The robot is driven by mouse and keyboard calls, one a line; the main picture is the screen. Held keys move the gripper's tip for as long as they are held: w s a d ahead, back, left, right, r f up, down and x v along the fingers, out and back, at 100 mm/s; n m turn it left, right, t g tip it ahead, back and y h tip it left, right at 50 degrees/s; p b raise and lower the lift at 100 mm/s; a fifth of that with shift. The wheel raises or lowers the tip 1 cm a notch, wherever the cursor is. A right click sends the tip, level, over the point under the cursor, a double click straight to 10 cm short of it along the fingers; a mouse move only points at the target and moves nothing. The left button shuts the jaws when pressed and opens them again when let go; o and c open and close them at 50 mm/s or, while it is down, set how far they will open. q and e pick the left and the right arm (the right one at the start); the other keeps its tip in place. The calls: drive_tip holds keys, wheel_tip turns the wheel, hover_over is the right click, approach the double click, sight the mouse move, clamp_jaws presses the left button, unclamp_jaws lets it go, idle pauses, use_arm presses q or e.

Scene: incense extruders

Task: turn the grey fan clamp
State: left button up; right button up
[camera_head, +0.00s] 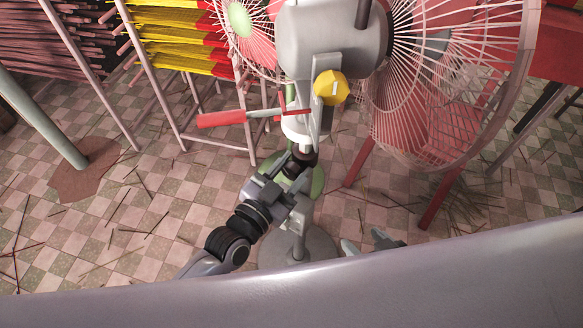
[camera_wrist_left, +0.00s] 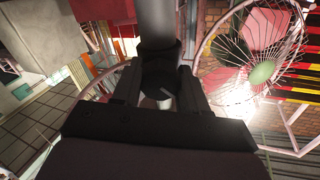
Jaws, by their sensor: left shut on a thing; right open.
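The grey fan (camera_head: 330,40) stands at the top centre of the head view, with its wire cage to the right. A dark clamp collar (camera_head: 304,153) sits on its pole below the motor. My left gripper (camera_head: 297,165) is at this collar and shut on it. In the left wrist view, my left gripper's dark fingers (camera_wrist_left: 158,92) are on both sides of a dark round part (camera_wrist_left: 160,72) under a grey pole (camera_wrist_left: 157,22). The fingers hide part of the clamp. My right gripper (camera_head: 368,243) is open and empty at the lower middle, partly hidden by my body.
A yellow knob (camera_head: 330,87) and a red-handled lever (camera_head: 222,118) stick out near the fan's neck. The fan's round grey base (camera_head: 318,244) is on the tiled floor. A rack of yellow and red bundles (camera_head: 180,45) stands behind left. Sticks litter the floor.

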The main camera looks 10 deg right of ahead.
use_arm(q)
drive_tip(key=shift+r+n, duration=0.15)
drive_tip(key=shift+n, duration=2.95)
drive_tip(key=shift+w, duration=0.1)
drive_tip(key=o, duration=1)
drive_tip(key=shift+a, duration=0.1)
drive_tip(key=shift+s+a, duration=0.25)
drive_tip(key=shift+s, duration=0.05)
drive_tip(key=v, duration=0.6)
drive_tip(key=shift+s+p, duration=0.2)
drive_tip(key=shift+p, duration=0.15)
drive_tip(key=shift+a, duration=0.1)
